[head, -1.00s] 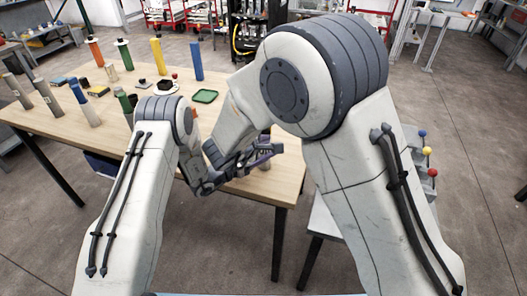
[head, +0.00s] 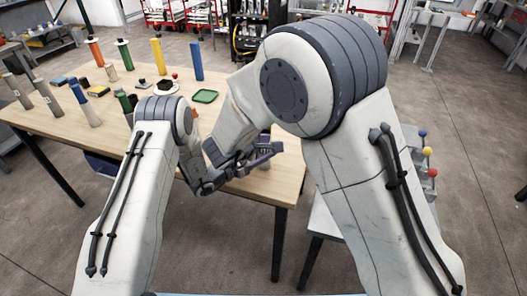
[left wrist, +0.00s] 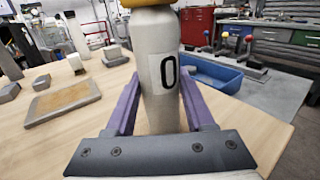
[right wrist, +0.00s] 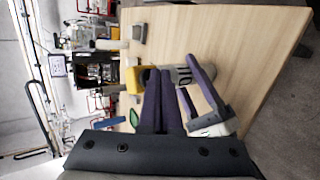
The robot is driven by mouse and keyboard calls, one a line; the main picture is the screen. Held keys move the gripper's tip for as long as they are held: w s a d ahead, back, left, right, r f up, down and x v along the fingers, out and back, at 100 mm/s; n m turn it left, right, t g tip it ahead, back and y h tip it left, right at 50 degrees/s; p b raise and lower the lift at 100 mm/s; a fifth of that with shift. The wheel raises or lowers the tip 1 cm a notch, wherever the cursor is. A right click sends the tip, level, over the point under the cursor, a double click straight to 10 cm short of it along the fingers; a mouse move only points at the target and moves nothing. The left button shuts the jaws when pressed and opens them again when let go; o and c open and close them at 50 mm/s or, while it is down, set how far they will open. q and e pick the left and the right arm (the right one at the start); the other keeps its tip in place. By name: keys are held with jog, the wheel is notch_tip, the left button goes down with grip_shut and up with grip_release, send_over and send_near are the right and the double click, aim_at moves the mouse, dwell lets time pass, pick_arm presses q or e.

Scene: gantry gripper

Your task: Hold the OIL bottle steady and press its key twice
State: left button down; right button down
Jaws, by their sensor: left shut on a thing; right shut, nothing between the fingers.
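The OIL bottle (left wrist: 155,85) is a pale grey cylinder with a yellow top (left wrist: 148,3); an "O" of its label shows in the left wrist view. My left gripper (left wrist: 165,88) is shut around its body, a purple finger on each side, and the bottle looks upright. In the right wrist view the bottle (right wrist: 183,75) and its yellow top (right wrist: 130,80) lie sideways. My right gripper (right wrist: 158,72) is shut and empty, its fingertips overlapping the bottle just below the top; I cannot tell whether they touch.
The wooden table (head: 225,118) holds several coloured cylinders at the left and back, plus a green tray (head: 204,96). In the left wrist view a blue bin (left wrist: 212,72) and ball-topped levers (left wrist: 235,42) stand beyond the bottle. The table's right edge is close by.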

jog(key=shift+s, duration=0.2)
jog(key=s+d, duration=0.1)
jog(key=s, duration=0.5)
dwell(0.4)
jog(key=shift+w, duration=0.1)
dwell(2.2)
jog(key=w+a, duration=0.1)
jog(key=w, duration=0.5)
dwell(0.6)
jog(key=shift+w, duration=0.15)
dwell(1.9)
jog(key=shift+w+a, duration=0.1)
jog(key=shift+w, duration=0.15)
jog(key=shift+s, duration=0.4)
